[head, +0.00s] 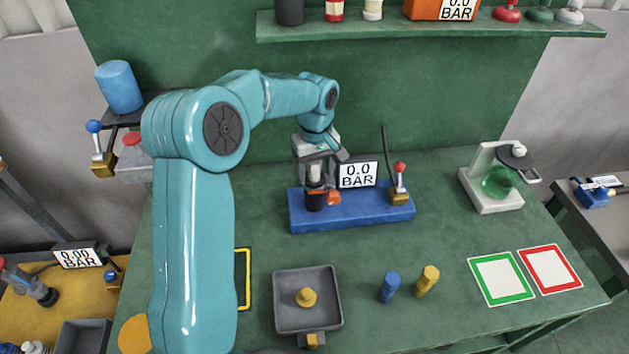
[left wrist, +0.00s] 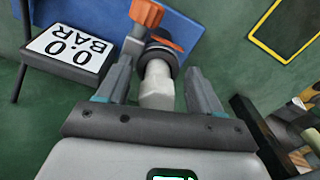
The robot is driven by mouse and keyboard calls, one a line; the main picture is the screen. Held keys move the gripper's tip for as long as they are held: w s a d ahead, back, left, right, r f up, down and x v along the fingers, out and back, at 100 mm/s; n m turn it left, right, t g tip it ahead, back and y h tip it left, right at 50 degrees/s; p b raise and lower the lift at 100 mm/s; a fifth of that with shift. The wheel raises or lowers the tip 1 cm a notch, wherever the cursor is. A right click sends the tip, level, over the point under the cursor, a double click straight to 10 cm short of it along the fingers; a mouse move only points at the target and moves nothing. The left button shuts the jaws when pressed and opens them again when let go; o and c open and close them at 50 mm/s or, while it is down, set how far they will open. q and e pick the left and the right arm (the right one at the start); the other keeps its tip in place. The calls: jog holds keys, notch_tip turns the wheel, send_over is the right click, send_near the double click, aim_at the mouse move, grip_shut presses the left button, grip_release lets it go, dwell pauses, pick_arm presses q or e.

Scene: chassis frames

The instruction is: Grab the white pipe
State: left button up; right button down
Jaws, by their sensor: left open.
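The white pipe (left wrist: 157,84) stands in a black fitting (left wrist: 163,56) with an orange handle (left wrist: 147,12). In the head view the white pipe (head: 315,171) shows above the black fitting (head: 316,201) at the left end of the blue base (head: 352,220). My left gripper (head: 317,176) is over it. In the left wrist view my left gripper (left wrist: 159,82) is open, with one finger on each side of the white pipe. Gaps show between the fingers and the pipe. My right gripper is in neither view.
A 0.0 BAR display (head: 358,175) and a red-topped lever (head: 399,180) stand on the blue base. A grey tray (head: 284,318), a blue peg (head: 389,287) and a yellow peg (head: 427,281) are nearer. Green (head: 502,279) and red (head: 549,269) frames lie right.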

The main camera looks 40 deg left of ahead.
pick_arm(q)
jog(key=shift+a, duration=0.15)
jog(key=shift+w+a+f, duration=0.1)
jog(key=shift+a+f, duration=0.05)
jog(key=shift+w+f, duration=0.15)
jog(key=shift+w, duration=0.05)
jog(key=c, duration=0.9)
jog(key=shift+s, duration=0.1)
grip_shut()
jog(key=shift+s+r, duration=0.1)
jog(key=shift+r, duration=0.1)
